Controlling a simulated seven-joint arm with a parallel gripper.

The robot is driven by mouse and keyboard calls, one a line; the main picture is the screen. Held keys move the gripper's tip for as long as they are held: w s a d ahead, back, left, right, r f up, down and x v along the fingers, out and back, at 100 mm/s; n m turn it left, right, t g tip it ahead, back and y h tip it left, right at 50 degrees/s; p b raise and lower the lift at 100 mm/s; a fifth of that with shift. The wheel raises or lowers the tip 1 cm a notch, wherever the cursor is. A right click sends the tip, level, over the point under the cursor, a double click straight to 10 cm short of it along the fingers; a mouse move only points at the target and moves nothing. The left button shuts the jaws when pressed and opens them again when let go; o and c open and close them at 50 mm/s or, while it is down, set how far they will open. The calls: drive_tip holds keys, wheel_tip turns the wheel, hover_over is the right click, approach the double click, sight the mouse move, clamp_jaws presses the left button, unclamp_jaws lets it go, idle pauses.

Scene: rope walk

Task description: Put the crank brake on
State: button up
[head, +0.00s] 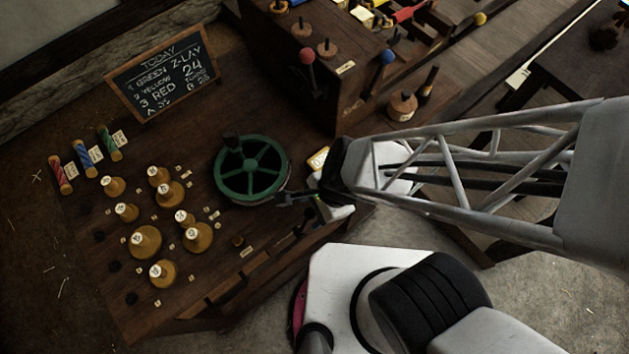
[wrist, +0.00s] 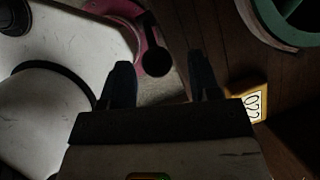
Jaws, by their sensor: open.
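The green spoked crank wheel (head: 252,168) with a dark handle stands near the front edge of the wooden bench. Its green rim also shows at the top right of the wrist view (wrist: 275,30). My gripper (head: 300,199) is just right of the wheel in the head view, open and empty. In the wrist view my gripper's two dark fingers (wrist: 162,78) stand apart. A dark round-ended lever (wrist: 155,60), possibly the crank brake, shows between them, not gripped. I cannot make that lever out clearly in the head view, where my arm covers the area.
A yellow number plate (head: 317,158) lies beside the wheel. Several numbered wooden weights (head: 146,242) and coloured spools (head: 85,154) stand left of it. A chalkboard (head: 163,74) is at the back left. A wooden cabinet (head: 350,85) with red and blue knobs rises behind my gripper.

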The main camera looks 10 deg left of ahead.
drive_tip(key=v, duration=0.7)
idle(0.8)
drive_tip(key=w+d+r+n+t+h, duration=0.2)
drive_tip(key=w+d+r+n, duration=0.3)
drive_tip(key=d+r, duration=0.4)
drive_tip(key=w+d+r+n+t+h, duration=0.1)
drive_tip(key=w+d+r+n+h, duration=0.1)
drive_tip(key=w+d+r+n, duration=0.3)
drive_tip(key=d+r+n, duration=0.1)
drive_tip(key=d+r, duration=0.3)
drive_tip(key=r, duration=0.5)
drive_tip(key=shift+d+r+t+h, duration=0.2)
drive_tip(key=shift+t+h, duration=0.1)
drive_tip(key=shift+t, duration=0.1)
